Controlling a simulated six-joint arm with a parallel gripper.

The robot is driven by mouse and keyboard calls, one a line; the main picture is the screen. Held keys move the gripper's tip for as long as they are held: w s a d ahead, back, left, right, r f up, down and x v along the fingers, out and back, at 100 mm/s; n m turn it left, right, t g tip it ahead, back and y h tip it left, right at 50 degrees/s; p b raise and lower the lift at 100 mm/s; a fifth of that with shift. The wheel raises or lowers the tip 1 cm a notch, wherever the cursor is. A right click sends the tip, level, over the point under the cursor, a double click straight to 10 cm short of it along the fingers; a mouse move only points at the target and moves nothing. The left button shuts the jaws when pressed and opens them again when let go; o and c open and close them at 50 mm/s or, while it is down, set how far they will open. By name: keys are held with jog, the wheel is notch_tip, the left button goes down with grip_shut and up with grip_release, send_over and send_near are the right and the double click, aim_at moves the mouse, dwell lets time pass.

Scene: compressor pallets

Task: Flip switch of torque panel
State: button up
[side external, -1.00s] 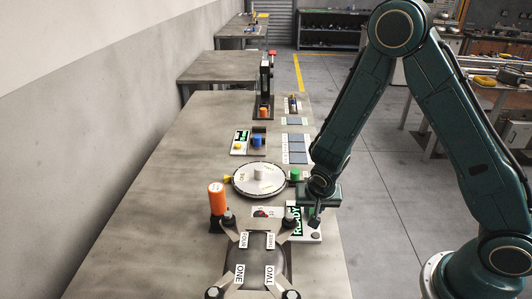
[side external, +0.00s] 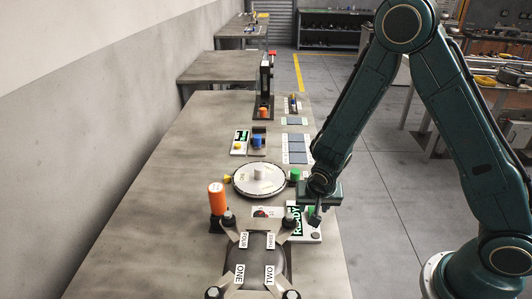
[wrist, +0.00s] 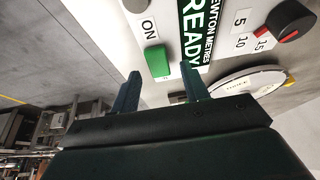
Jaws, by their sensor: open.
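The torque panel is a white box with a green-and-white READY display, seen near the table's right edge in the side external view (side external: 308,238). In the wrist view, the panel (wrist: 222,62) shows a green switch (wrist: 157,61) beside an ON label, and a red and black dial (wrist: 290,20) marked 5, 10 and 15. My gripper (wrist: 160,86) is open, with the green switch appearing between and just beyond its two fingertips. Contact cannot be told. In the side external view my gripper (side external: 314,217) is over the panel and hides part of it.
A round white turntable (side external: 259,180) stands just behind the panel. A dark compressor (side external: 258,262) with labelled arms is in front, with an orange cylinder (side external: 217,198) at its left. Button boxes (side external: 249,142) sit farther back. The table's left side is clear.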

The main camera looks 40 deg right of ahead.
jog(key=v, duration=1.2)
jog(key=shift+s+r, duration=0.15)
jog(key=shift+r, duration=0.2)
jog(key=shift+a, duration=0.1)
jog(key=s+d+r+n+t+y, duration=0.2)
jog(key=s+r+n, duration=0.7)
jog(key=s+r, duration=0.7)
jog(key=shift+s+d+r+y, duration=0.2)
jog(key=shift+s+r+y, duration=0.25)
jog(key=shift+y, duration=0.15)
jog(key=shift+w, duration=0.1)
